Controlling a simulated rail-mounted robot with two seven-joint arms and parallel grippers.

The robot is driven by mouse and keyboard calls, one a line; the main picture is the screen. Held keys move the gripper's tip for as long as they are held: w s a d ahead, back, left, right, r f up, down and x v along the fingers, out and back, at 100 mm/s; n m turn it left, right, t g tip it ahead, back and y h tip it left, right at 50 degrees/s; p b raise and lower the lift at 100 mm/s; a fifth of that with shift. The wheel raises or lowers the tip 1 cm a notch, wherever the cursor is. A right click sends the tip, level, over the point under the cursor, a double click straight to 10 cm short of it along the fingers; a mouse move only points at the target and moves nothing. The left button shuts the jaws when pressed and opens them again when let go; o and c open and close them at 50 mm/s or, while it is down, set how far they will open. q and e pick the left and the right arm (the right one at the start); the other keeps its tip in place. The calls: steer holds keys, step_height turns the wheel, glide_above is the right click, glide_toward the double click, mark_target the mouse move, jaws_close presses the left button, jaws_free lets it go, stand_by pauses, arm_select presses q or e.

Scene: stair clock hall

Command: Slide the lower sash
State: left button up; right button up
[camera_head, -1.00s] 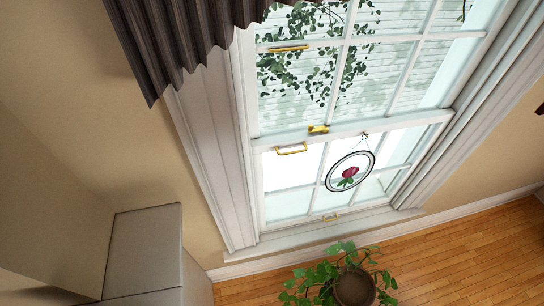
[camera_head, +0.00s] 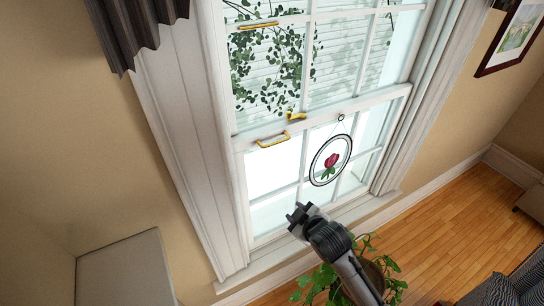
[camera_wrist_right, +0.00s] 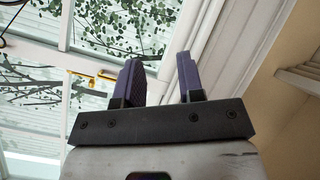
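The white lower sash (camera_head: 375,106) fills the lower half of the window, and its bottom edge appears down near the sill. A brass pull handle (camera_head: 272,142) sits on its top rail, with a brass latch (camera_head: 296,117) just right of it at the meeting rail. My right gripper (camera_head: 297,212) is in front of the sash's lower left part, below the handle and apart from it. In the right wrist view its two dark fingers (camera_wrist_right: 160,78) are spread with nothing between them. Brass hardware (camera_wrist_right: 84,74) shows left of the fingers there. My left gripper is not in view.
A round rose ornament (camera_head: 330,160) hangs before the lower sash's right part. A potted plant (camera_head: 312,284) stands below the window, partly behind my right arm. A dark curtain (camera_head: 130,30) hangs upper left. A grey box-like piece (camera_head: 120,265) stands lower left.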

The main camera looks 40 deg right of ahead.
steer(key=w+d+r+n+t+h, duration=0.1)
steer(key=w+d+r+n+t, duration=0.1)
steer(key=w+d+n+t, duration=0.15)
steer(key=n+t, duration=0.5)
steer(key=n, duration=0.3)
glide_toward(276, 143)
steer(key=shift+n, duration=0.25)
steer(key=x, duration=0.5)
steer(key=p+x, duration=0.1)
steer(key=x, duration=0.4)
steer(key=shift+w+d+f, duration=0.1)
steer(key=shift+w+f, duration=0.05)
steer(key=shift+f, duration=0.05)
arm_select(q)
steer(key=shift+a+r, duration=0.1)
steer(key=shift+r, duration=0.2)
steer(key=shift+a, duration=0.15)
arm_select(e)
steer(key=c, duration=0.6)
jaws_close()
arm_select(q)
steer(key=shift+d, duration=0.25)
